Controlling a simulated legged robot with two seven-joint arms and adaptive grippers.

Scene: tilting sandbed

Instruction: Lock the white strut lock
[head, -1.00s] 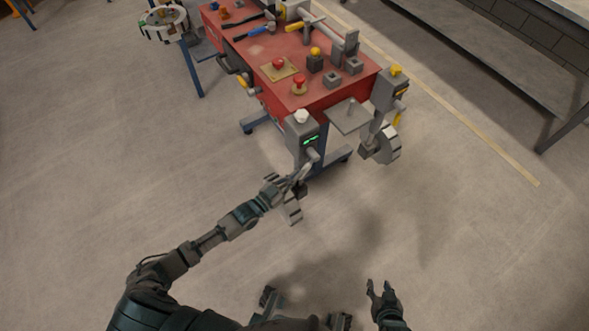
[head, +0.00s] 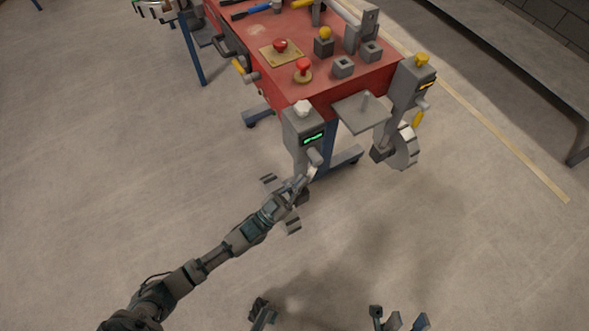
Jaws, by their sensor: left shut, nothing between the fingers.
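The white strut lock is a grey box (head: 303,129) with a white knob (head: 302,107) on top and a lit green display on its face. It stands at the near left corner of the red bench. A short pale handle (head: 314,158) sticks out below the display. My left gripper (head: 308,178) is shut just below and beside this handle, with nothing seen between its fingers. I cannot tell whether it touches the handle. My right gripper (head: 385,317) shows only in part at the bottom edge, away from the bench; its opening is unclear.
A similar lock with a yellow knob (head: 422,60) stands at the right corner. A grey plate (head: 361,112) sits between the locks, and a grey wheel (head: 405,148) hangs at right. The red bench (head: 290,82) carries red buttons and several blocks. The floor in front is clear.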

